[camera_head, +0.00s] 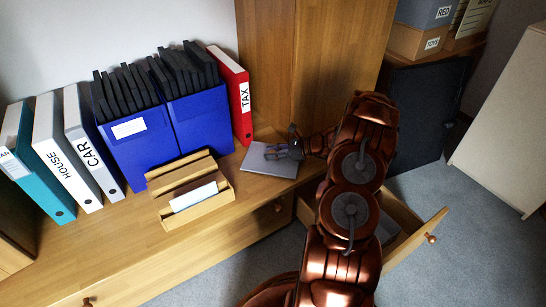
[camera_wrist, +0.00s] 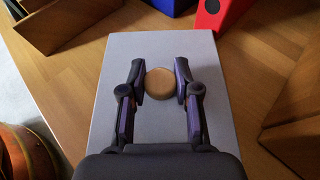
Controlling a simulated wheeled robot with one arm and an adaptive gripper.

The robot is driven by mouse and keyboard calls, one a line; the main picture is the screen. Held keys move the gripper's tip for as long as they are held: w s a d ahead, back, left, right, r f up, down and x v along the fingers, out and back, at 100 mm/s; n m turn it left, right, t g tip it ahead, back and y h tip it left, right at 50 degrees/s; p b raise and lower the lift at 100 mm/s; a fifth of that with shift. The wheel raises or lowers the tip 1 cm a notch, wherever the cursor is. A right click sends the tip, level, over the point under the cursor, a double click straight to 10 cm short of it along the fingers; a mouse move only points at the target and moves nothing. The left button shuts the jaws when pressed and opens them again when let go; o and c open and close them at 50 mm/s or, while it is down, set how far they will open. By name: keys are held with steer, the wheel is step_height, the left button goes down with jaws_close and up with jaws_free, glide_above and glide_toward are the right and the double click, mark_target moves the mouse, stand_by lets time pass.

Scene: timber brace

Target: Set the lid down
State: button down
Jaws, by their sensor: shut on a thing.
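The lid (camera_head: 262,165) is a flat grey panel over the wooden cabinet top, in front of the red binder. In the wrist view the lid (camera_wrist: 215,85) has a round wooden knob (camera_wrist: 160,85) in its middle. My gripper (camera_head: 274,152) is shut on this knob, one finger on each side; the gripper also shows in the wrist view (camera_wrist: 160,88). The lid looks level. I cannot tell whether its underside touches the cabinet top. My gripper hides the lid's near part in the wrist view.
A wooden letter rack (camera_head: 165,208) stands left of the lid. The red TAX binder (camera_head: 240,105) and blue file boxes (camera_head: 135,150) stand behind. An open drawer (camera_head: 412,240) sticks out at the lower right. A tall wooden cabinet (camera_head: 310,60) rises behind the lid.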

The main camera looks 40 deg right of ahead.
steer(key=shift+f, duration=0.45)
steer(key=c, duration=0.8)
jaws_free()
steer(key=shift+f, duration=0.1)
steer(key=shift+c, duration=0.2)
